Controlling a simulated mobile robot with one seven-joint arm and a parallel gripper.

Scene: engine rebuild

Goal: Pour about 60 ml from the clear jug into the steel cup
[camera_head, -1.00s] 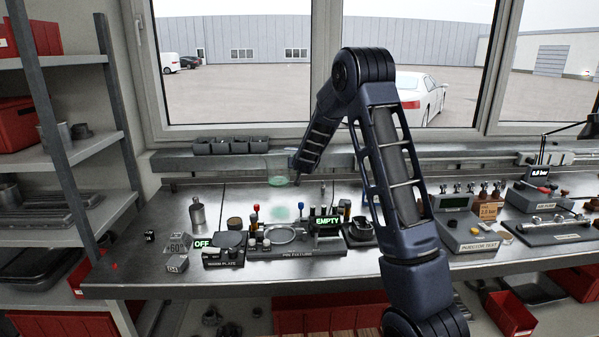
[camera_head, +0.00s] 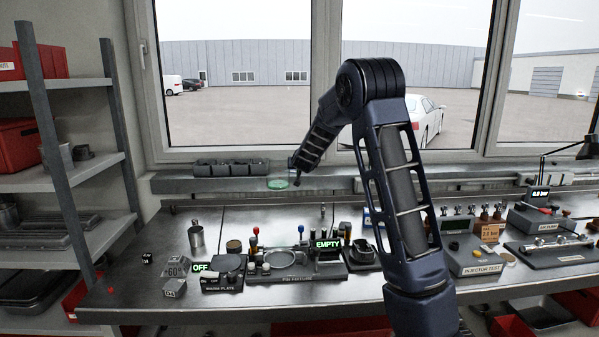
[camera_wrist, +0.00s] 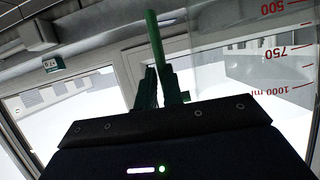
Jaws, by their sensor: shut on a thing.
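The clear jug (camera_wrist: 285,45) fills the right of the wrist view, with red marks for 500, 750 and 1000 ml. In the camera_head view it is faint and see-through, with a patch of green liquid (camera_head: 278,184) in front of the rail under the window. My gripper (camera_wrist: 162,88) is shut on the jug, its dark fingers around a green-looking upright bar, probably the handle. A metal cup-like vessel (camera_head: 196,238), likely the steel cup, stands upright on the bench, left of and below the jug. A small knob shows above its rim. The jug is apart from it.
A warm plate (camera_head: 222,272) reading OFF and a pin fixture (camera_head: 290,275) beside an EMPTY display stand along the front. An injector tester (camera_head: 470,255) is at right. Grey bins (camera_head: 230,168) line the sill. The bench behind the metal vessel looks clear.

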